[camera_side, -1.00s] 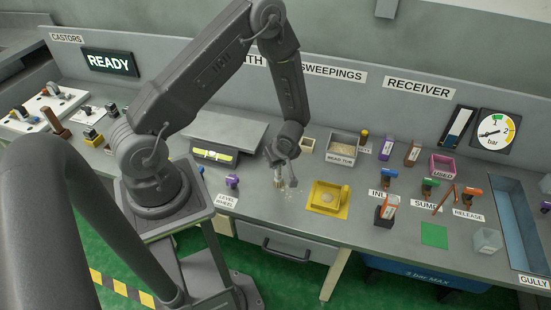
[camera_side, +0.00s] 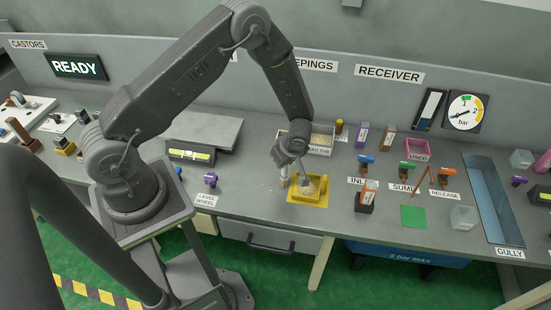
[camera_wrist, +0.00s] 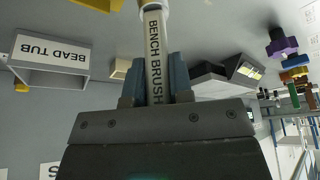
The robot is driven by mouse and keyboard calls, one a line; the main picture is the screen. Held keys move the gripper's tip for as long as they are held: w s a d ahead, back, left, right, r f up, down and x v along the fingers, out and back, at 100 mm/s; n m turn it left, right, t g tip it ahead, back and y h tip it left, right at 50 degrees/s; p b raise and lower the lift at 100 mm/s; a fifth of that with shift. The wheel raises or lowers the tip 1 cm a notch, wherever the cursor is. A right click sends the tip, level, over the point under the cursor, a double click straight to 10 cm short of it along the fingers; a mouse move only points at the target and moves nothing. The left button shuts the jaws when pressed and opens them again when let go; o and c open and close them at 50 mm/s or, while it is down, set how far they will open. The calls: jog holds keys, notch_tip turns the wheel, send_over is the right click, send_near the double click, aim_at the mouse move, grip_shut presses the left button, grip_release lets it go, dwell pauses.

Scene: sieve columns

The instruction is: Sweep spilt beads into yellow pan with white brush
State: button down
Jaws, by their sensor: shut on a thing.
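The yellow pan (camera_side: 308,202) lies on the bench, with a pale heap of beads (camera_side: 309,187) in it. A few pale specks, seemingly beads (camera_side: 268,188), lie on the bench to its left. My gripper (camera_side: 290,172) is low at the pan's left rear side. In the wrist view my gripper (camera_wrist: 154,92) is shut on the handle of the white bench brush (camera_wrist: 153,50), lettered BENCH BRUSH. The brush's bristle end is not clear in either view. A yellow edge, probably the pan (camera_wrist: 100,4), shows at the top of the wrist view.
The bead tub (camera_side: 319,146) stands behind the pan and also shows in the wrist view (camera_wrist: 52,76). An orange-topped block (camera_side: 367,197) stands right of the pan. A purple-topped level wheel (camera_side: 211,180) stands left. The bench's front edge is close in front of the pan.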

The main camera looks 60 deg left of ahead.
jog(key=shift+w+d, duration=0.35)
jog(key=shift+d+r, duration=0.1)
jog(key=shift+d, duration=0.55)
jog(key=shift+s+d, duration=0.25)
jog(key=shift+s, duration=0.05)
jog(key=shift+s+a, duration=4.4)
jog(key=shift+a, duration=0.1)
jog(key=shift+w+d, duration=1.3)
jog(key=shift+d, duration=0.35)
jog(key=shift+w+d, duration=1.3)
jog(key=shift+d, duration=0.35)
jog(key=shift+w+d, duration=1.3)
jog(key=shift+d, duration=0.35)
notch_tip(320, 180, up, 8)
jog(key=shift+s+a, duration=0.1)
jog(key=shift+a, duration=0.05)
